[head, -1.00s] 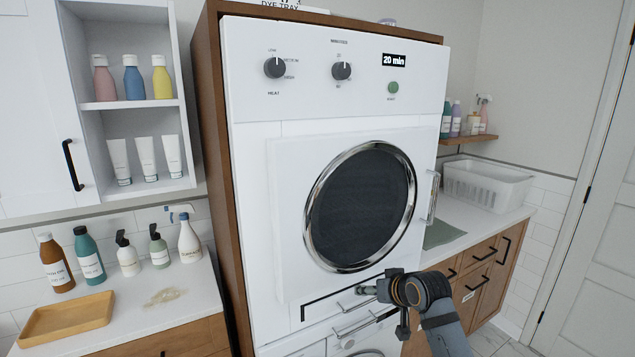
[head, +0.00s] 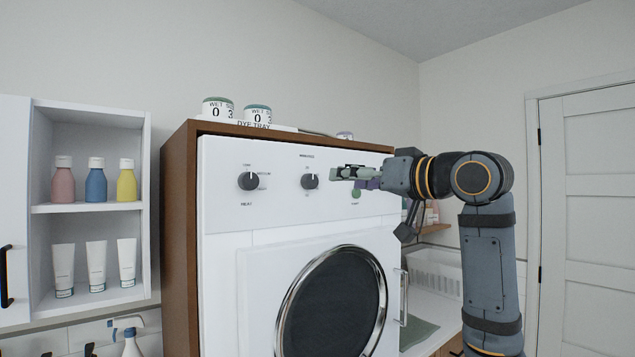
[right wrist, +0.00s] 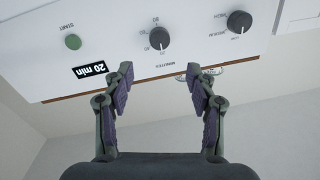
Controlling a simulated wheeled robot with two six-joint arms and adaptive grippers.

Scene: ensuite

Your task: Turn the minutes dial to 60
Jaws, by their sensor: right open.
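The minutes dial (head: 310,181) is a dark round knob on the white dryer panel (head: 225,215). It also shows in the right wrist view (right wrist: 159,38), upside down, with its light pointer mark toward the panel's top. The display (right wrist: 90,69) reads 20 min. My right gripper (head: 340,173) is open and empty, just right of the minutes dial in the head view. In the right wrist view its two fingers (right wrist: 160,82) are spread below the dial in the picture and apart from it. My left gripper is out of view.
The heat dial (head: 248,181) is left of the minutes dial, and the green start button (head: 355,193) is to its right. Two jars (head: 257,115) and a dye tray stand on top of the wooden cabinet (head: 180,230). Bottles fill a shelf at left.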

